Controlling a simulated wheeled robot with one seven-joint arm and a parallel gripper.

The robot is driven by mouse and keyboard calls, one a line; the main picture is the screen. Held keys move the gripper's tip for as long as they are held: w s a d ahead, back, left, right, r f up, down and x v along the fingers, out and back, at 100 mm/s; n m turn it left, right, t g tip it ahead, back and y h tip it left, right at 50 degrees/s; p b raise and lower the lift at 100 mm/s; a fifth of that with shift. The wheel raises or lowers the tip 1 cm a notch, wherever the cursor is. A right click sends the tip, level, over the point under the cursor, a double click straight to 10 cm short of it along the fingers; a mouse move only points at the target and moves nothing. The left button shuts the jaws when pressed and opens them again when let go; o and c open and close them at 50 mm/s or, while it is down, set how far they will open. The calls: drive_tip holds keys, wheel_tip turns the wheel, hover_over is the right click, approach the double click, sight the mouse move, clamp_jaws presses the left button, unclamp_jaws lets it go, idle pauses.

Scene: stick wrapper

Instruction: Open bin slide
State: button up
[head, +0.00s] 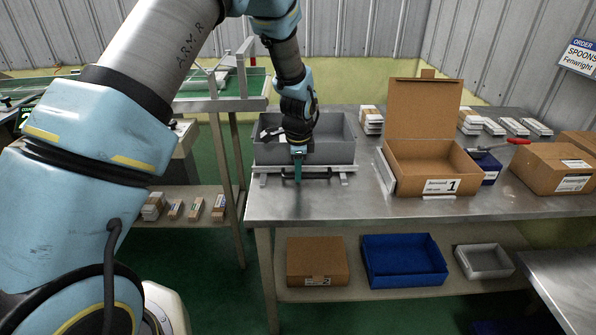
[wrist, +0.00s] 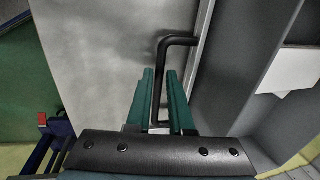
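The grey bin (head: 336,143) stands near the left end of the metal table, on a light slide frame with a black bar handle (head: 318,175) along its front. In the wrist view the handle (wrist: 159,82) bends out from the slide edge and runs between my fingers. My gripper (head: 298,178) points down at the handle in the head view. Its two teal fingers (wrist: 162,95) stand apart, one on each side of the bar, with small gaps showing. The slide's hidden rails cannot be seen.
An open cardboard box (head: 430,165) labelled 1 stands right of the bin. The metal table's (head: 365,210) front strip is clear. A blue bin (head: 403,262) and a brown box (head: 317,259) sit on the shelf below.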

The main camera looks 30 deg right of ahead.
drive_tip(key=o, duration=0.3)
drive_tip(key=shift+o, duration=0.2)
wheel_tip(320, 180, up, 11)
drive_tip(key=s+b, duration=0.1)
drive_tip(key=b, duration=0.1)
drive_tip(key=shift+s+a+f, duration=0.2)
drive_tip(key=shift+s+a, duration=0.2)
drive_tip(key=w+a+r+n, duration=0.1)
drive_tip(key=a+r+n, duration=0.2)
drive_tip(key=a+n, duration=1.2)
drive_tip(key=s+a+n, duration=0.3)
drive_tip(key=s+a, duration=0.1)
drive_tip(key=a, duration=0.7)
drive_tip(key=s+a+n, duration=0.3)
drive_tip(key=s+a, duration=0.2)
drive_tip(key=a, duration=0.6)
drive_tip(key=shift+f+n+y, duration=0.2)
drive_tip(key=shift+n+y, duration=0.1)
drive_tip(key=shift+n, duration=0.1)
